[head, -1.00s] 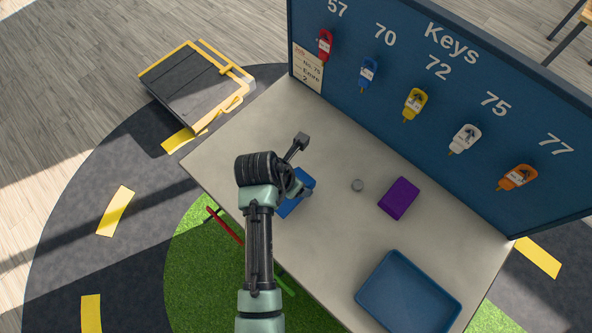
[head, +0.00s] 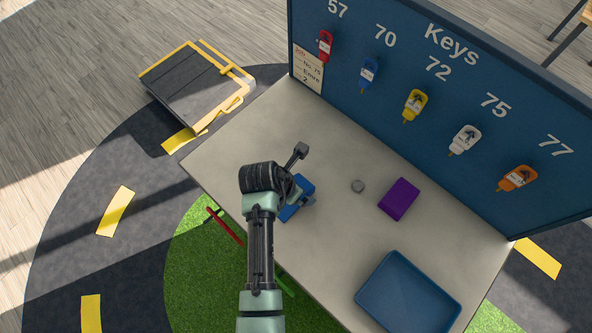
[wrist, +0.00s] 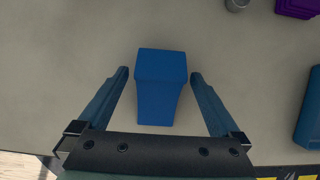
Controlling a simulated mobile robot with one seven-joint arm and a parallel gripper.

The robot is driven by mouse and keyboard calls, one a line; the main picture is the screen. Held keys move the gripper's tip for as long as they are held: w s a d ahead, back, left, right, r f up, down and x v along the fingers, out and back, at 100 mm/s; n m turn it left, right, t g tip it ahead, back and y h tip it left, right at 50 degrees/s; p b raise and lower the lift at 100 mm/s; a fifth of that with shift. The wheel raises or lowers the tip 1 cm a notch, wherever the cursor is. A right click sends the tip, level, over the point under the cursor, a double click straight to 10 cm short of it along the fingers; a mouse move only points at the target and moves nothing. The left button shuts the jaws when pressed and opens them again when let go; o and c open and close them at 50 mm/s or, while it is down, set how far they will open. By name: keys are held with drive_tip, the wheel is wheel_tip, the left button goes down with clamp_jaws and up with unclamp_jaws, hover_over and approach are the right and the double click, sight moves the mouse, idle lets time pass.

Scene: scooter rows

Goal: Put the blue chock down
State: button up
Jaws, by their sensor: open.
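The blue chock (wrist: 160,85) lies on the grey table between the two fingers of my gripper (wrist: 160,76) in the wrist view. Both fingers are spread, with a gap on each side of the chock. In the head view the chock (head: 298,206) shows only in part, because my arm and gripper (head: 308,200) cover some of it. The chock appears to rest on the table top (head: 335,235); its underside is hidden.
A purple block (head: 399,199) and a small grey round piece (head: 358,186) lie to the right. A blue tray (head: 408,293) stands at the table's lower right. A dark blue key board (head: 440,95) with several tagged keys rises along the back edge.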

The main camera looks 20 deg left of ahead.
sight(283, 207)
drive_tip(key=v, duration=1.2)
drive_tip(key=w+d+r+m+t+y, duration=0.1)
drive_tip(key=w+r+m+t, duration=0.3)
drive_tip(key=r, duration=0.6)
drive_tip(key=w+d+r+m+t+y, duration=0.1)
drive_tip(key=w+r+m+t, duration=0.2)
drive_tip(key=w+r+m, duration=0.55)
drive_tip(key=w+d+r+m+t+y, duration=0.1)
drive_tip(key=w+r+m+t, duration=0.25)
drive_tip(key=r, duration=0.85)
drive_tip(key=s+d+r+m+t, duration=0.2)
drive_tip(key=d+r+m+t, duration=0.15)
drive_tip(key=r, duration=0.65)
drive_tip(key=s+d+r+m+t, duration=0.1)
drive_tip(key=d+r+m+t, duration=0.3)
drive_tip(key=r, duration=0.6)
drive_tip(key=s+d+r+m+t+h, duration=0.1)
drive_tip(key=s+d+r+m+t, duration=0.2)
drive_tip(key=r, duration=1)
drive_tip(key=s+m+t, duration=0.2)
drive_tip(key=s+m, duration=0.3)
drive_tip(key=s, duration=0.2)
drive_tip(key=shift+d+h, duration=0.15)
drive_tip(key=shift+h, duration=0.25)
drive_tip(key=shift+r+m, duration=0.1)
drive_tip(key=shift+m, duration=0.15)
wheel_tip(283, 207, down, 5)
drive_tip(key=b, duration=0.5)
drive_tip(key=shift+w, duration=0.1)
